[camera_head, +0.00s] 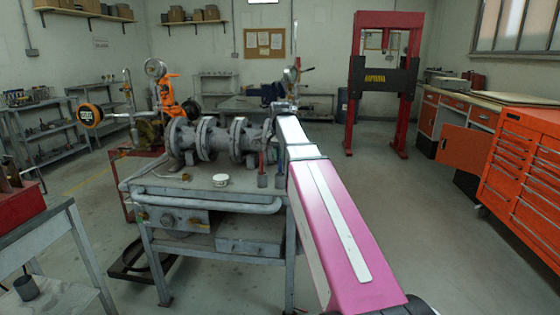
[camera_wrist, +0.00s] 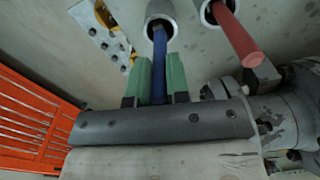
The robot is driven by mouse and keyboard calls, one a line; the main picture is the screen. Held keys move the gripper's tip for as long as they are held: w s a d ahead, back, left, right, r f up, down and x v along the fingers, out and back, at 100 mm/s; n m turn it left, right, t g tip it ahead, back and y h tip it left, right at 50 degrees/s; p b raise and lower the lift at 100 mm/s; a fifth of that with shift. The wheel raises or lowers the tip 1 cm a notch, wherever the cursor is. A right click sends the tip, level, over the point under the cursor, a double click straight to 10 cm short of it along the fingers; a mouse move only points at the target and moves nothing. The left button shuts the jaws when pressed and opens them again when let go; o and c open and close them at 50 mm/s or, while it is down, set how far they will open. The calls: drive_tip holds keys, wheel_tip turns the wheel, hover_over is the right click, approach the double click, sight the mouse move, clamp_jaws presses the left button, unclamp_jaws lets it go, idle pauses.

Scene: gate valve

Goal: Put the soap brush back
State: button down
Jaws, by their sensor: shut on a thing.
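In the wrist view my gripper (camera_wrist: 160,82) has its two green fingers closed on a blue handle (camera_wrist: 159,55), which I take to be the soap brush's. The far end of the handle goes into a grey metal cup (camera_wrist: 150,10), so any bristles are hidden. In the head view this cup (camera_head: 281,182) stands at the right end of the grey workbench (camera_head: 180,192), and my arm hides most of the gripper. A red handle (camera_wrist: 238,35) stands in a second cup (camera_head: 262,181) just beside it.
The flanged grey gate valve (camera_head: 207,140) lies along the bench behind the cups. A small white tub (camera_head: 221,180) stands on the bench left of them. An orange tool cabinet (camera_head: 525,160) and a red press (camera_head: 355,85) are to the right, with clear floor between.

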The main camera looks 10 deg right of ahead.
drive_tip(key=shift+f, duration=1)
drive_tip(key=c, duration=1.1)
unclamp_jaws()
wheel_tip(320, 180, up, 12)
drive_tip(key=shift+r, duration=0.15)
